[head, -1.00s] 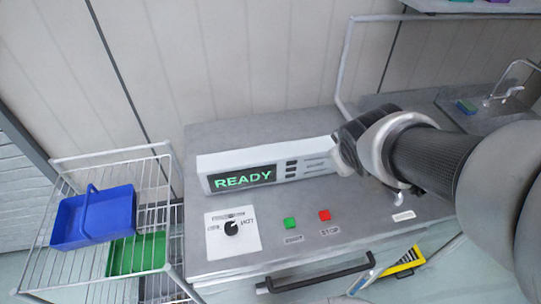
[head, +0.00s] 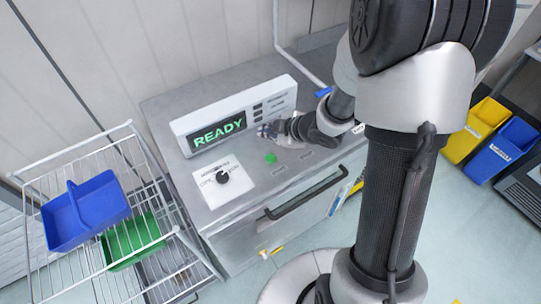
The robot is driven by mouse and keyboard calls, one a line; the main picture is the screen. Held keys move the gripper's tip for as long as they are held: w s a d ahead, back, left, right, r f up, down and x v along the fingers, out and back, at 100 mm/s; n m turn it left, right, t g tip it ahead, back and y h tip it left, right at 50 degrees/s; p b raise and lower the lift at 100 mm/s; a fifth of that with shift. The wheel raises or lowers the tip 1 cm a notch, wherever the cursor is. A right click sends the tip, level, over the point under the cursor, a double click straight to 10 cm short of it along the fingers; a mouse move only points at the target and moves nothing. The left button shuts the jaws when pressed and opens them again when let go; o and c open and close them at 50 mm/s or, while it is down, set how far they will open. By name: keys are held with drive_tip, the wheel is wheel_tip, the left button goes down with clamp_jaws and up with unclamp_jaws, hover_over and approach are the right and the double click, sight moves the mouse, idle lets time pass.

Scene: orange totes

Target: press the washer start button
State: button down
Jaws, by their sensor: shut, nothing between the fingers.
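The washer (head: 250,240) is a grey metal cabinet with a white display housing on top; its screen (head: 218,133) reads READY in green. The green button (head: 271,158) sits on the top panel, right of the black dial (head: 222,177). My gripper (head: 265,132) is shut and empty, above the panel just behind the green button in the picture and in front of the display housing. It looks apart from the green button, but its height is hard to judge. The red button does not show; my gripper covers that area.
A black handle bar (head: 307,196) runs along the washer's front edge. A wire rack (head: 125,145) with a blue basket (head: 85,210) and a green tray (head: 133,241) stands at left. Yellow (head: 477,128) and blue (head: 502,150) bins stand at right.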

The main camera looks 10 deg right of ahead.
sight(269, 159)
drive_tip(key=shift+f, duration=0.1)
wheel_tip(269, 159, down, 9)
drive_tip(key=b, duration=0.8)
drive_tip(key=shift+r, duration=0.2)
idle(1.0)
drive_tip(key=shift+f+b, duration=0.45)
drive_tip(key=shift+b, duration=0.05)
drive_tip(key=shift+f+b, duration=0.45)
idle(0.5)
drive_tip(key=shift+r, duration=0.1)
drive_tip(key=shift+r+p, duration=0.8)
drive_tip(key=shift+p, duration=0.1)
